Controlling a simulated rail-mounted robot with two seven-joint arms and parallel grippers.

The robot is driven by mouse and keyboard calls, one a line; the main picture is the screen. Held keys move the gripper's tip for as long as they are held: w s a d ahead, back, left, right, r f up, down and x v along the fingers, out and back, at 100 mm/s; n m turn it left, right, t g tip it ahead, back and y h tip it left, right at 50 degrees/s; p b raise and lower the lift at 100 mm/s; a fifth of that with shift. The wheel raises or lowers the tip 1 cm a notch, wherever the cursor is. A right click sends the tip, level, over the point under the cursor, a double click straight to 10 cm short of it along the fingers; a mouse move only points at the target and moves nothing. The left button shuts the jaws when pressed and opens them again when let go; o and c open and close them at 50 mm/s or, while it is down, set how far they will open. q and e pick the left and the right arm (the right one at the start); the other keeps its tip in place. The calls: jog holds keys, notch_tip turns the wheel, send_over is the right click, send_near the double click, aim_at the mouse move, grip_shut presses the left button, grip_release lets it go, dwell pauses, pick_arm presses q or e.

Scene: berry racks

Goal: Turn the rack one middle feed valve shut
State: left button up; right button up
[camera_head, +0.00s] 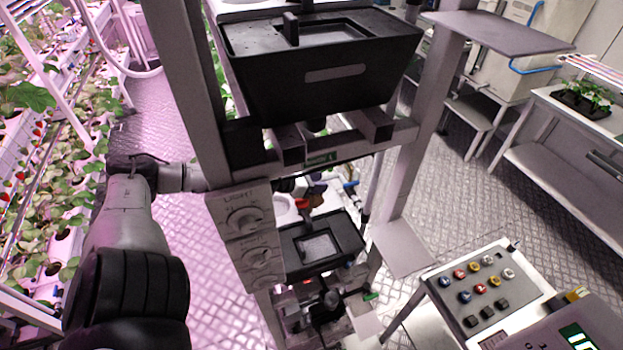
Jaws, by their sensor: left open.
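My left arm comes in from the left and passes behind the post and the light-switch boxes. My left gripper (298,187) shows only in part beyond them, small and dark, open. A small red part (312,198), which looks like a valve handle, is right beside its fingertips. I cannot tell whether they touch, nor which way the handle is turned. No label marks it as the rack one middle feed valve. My right gripper is not in view.
Two grey light-switch boxes (240,220) are on the grey frame in front of my arm. A black bin (315,75) stands above, and a black tray (345,228) below. A button panel (485,287) is at lower right. Berry plants (60,170) line the left.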

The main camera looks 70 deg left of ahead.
pick_arm(q)
jog(key=shift+v, duration=1.1)
